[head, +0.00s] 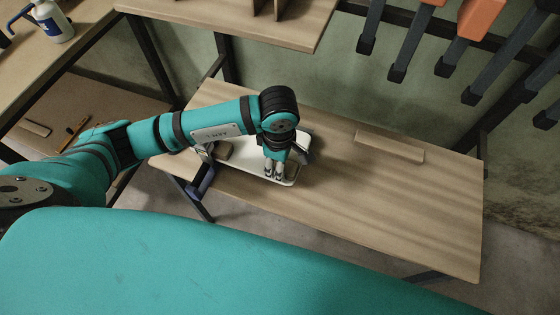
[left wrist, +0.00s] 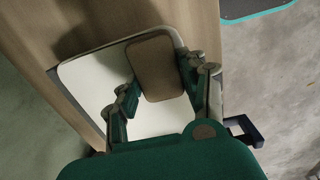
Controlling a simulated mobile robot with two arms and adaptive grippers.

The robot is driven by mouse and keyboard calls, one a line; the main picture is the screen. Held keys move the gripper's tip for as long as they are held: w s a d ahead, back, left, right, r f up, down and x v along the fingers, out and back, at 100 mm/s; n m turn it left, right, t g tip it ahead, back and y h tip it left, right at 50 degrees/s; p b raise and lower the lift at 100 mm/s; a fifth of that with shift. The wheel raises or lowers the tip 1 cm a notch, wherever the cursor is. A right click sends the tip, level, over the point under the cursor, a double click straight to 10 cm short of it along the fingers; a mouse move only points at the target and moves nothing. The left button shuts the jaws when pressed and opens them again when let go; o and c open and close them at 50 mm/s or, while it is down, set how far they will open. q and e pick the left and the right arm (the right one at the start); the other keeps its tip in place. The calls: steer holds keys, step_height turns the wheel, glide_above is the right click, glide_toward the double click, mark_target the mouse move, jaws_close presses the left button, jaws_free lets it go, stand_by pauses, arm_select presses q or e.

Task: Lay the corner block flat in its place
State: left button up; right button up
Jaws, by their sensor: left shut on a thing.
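My left gripper (head: 275,173) points down over a white rounded tray (head: 251,165) in the head view. In the left wrist view its two fingers (left wrist: 165,86) are shut on a brown block with rounded corners (left wrist: 157,62). The block overlaps the far edge of the white tray (left wrist: 92,88) there; I cannot tell whether it touches the tray. In the head view the held block is mostly hidden by the gripper. My right gripper is not in view.
The tray stands on a wooden table (head: 400,205) with a wide clear area to its right. A narrow wood strip (head: 390,146) lies near the back edge. A dark clamp-like piece (head: 201,182) is at the table's front-left edge; it also shows in the wrist view (left wrist: 244,130).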

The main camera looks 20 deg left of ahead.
arm_select(q)
steer(key=shift+s, duration=0.35)
stand_by(0.3)
steer(key=o, duration=0.5)
steer(key=shift+f, duration=0.1)
steer(key=shift+f+b, duration=0.1)
steer(key=shift+b, duration=0.35)
steer(key=shift+o, duration=0.2)
